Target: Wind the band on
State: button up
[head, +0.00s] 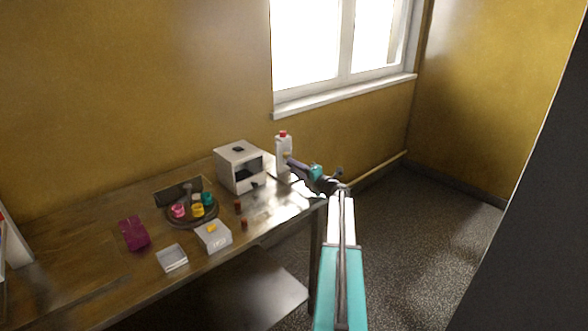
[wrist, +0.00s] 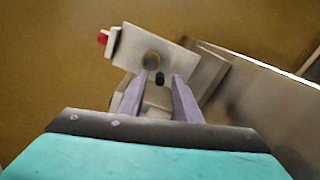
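A pale upright bottle-like body (head: 284,151) with a red top stands at the right end of the table, beside a white box (head: 239,167) with a dark open front. In the wrist view the pale body (wrist: 130,47) appears turned sideways, its red top (wrist: 103,37) to the left and a round brownish disc (wrist: 151,60) on its face. A small black knob (wrist: 159,78) shows just below the disc, between the tips of my gripper (wrist: 153,84). The purple fingers are apart, with no visible contact on the knob. In the head view my gripper (head: 289,159) reaches the pale body from the right. I cannot make out a band.
A round dark tray (head: 192,219) holds several coloured pots. A white scale-like box (head: 213,236), an open white container (head: 172,258) and a magenta packet (head: 134,234) lie near the front. Two small dark red items stand right of the tray. The wall is close behind.

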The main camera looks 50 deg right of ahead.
jog(key=s+b, duration=0.1)
jog(key=s, duration=0.3)
jog(key=s+b, duration=0.1)
jog(key=s, duration=0.3)
jog(key=s+a+b, duration=0.1)
jog(key=s, duration=0.4)
jog(key=shift+f, duration=0.15)
